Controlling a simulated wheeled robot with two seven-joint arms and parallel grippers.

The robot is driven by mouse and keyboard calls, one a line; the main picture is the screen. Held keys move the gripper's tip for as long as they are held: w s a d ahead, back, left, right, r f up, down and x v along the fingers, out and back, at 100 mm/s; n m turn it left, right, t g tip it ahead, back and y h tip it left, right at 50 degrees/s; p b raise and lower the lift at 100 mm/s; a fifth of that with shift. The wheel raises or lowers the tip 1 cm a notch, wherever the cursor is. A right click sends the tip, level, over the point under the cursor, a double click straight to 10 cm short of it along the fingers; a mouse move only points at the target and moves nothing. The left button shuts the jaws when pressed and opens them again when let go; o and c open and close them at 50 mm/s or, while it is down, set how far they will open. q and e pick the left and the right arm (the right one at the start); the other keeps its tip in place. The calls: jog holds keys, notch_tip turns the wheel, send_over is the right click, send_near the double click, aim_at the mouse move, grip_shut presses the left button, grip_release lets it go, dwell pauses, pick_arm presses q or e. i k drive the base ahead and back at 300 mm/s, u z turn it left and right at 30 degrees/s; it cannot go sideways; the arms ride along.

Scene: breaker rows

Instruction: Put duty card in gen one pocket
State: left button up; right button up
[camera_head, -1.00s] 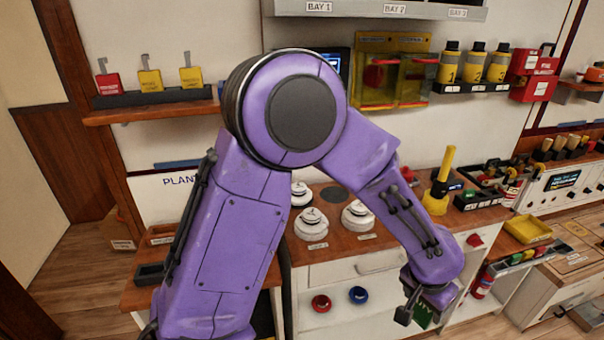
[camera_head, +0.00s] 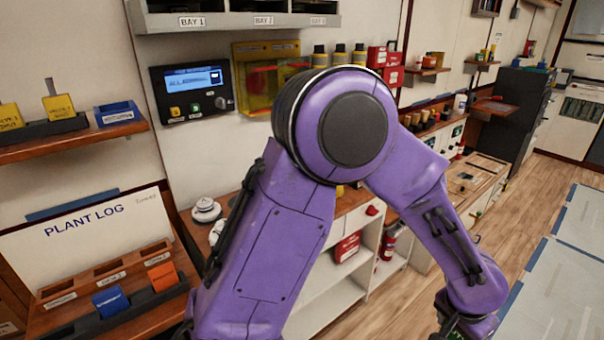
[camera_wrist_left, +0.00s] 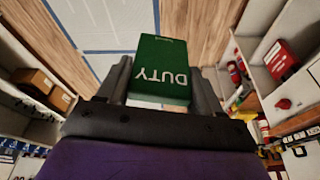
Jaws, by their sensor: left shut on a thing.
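A green card marked DUTY (camera_wrist_left: 163,70) is held between the fingers of my left gripper (camera_wrist_left: 165,85) in the left wrist view. In the head view my left gripper is mostly cut off at the bottom edge, with a bit of green by it. The gripper is away from the PLANT LOG board (camera_head: 85,228) at the lower left. Wooden pockets (camera_head: 108,272) with small labels lie below the board. The labels are too small to read surely, so I cannot tell which is gen one. My right gripper is not in view.
A blue card (camera_head: 110,300) and an orange card (camera_head: 162,276) stand in a dark tray before the pockets. A wall panel with a screen (camera_head: 192,90) hangs above. My purple left arm hides much of the counter. Open wood floor (camera_head: 520,200) lies at right.

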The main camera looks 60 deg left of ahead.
aim_at(112, 274)
jog(key=k, duration=1.1)
jog(key=u, duration=1.7)
